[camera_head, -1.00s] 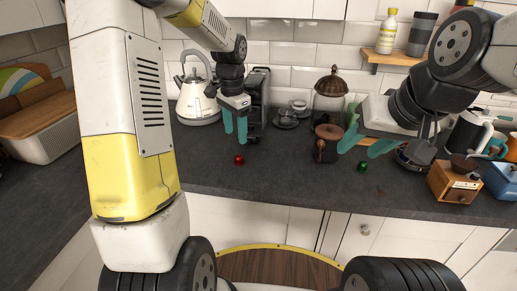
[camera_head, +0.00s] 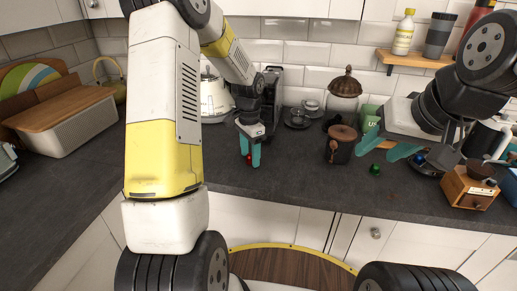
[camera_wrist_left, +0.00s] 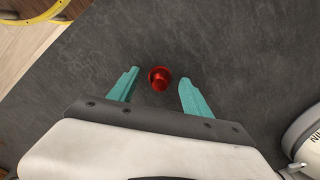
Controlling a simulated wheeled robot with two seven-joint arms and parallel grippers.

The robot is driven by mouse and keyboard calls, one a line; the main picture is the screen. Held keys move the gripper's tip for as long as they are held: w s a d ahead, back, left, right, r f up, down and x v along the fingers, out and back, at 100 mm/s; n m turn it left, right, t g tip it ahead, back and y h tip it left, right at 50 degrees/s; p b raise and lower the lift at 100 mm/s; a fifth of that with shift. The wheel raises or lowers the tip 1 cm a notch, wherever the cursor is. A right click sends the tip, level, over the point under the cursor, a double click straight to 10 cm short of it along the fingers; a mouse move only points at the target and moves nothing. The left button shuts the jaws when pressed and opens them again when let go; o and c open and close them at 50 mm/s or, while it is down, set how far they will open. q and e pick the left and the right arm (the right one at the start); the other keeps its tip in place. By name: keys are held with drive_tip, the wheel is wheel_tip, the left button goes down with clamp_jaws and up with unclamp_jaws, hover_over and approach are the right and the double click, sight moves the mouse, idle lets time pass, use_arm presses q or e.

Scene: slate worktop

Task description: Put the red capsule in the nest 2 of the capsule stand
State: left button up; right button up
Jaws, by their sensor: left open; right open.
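The red capsule (camera_head: 249,160) stands on the slate worktop. My left gripper (camera_head: 250,157) is low over it and open. In the left wrist view the red capsule (camera_wrist_left: 160,78) is between the two teal fingertips, with a gap on each side. My right gripper (camera_head: 387,148) is open and empty at the right, near a green capsule (camera_head: 375,169). A blue capsule (camera_head: 419,160) shows by a dark round holder (camera_head: 428,172), partly hidden by my right gripper. I cannot tell whether this is the capsule stand, and no nest numbers are readable.
A brown canister (camera_head: 340,149) stands between my grippers. A wooden grinder (camera_head: 468,188) is at the right. Cups on saucers (camera_head: 297,118), a kettle (camera_head: 214,100) and a glass jar (camera_head: 343,100) stand behind. The worktop's front strip between the red and green capsules is clear.

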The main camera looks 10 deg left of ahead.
use_arm(q)
clamp_jaws()
drive_tip(key=shift+r, duration=0.15)
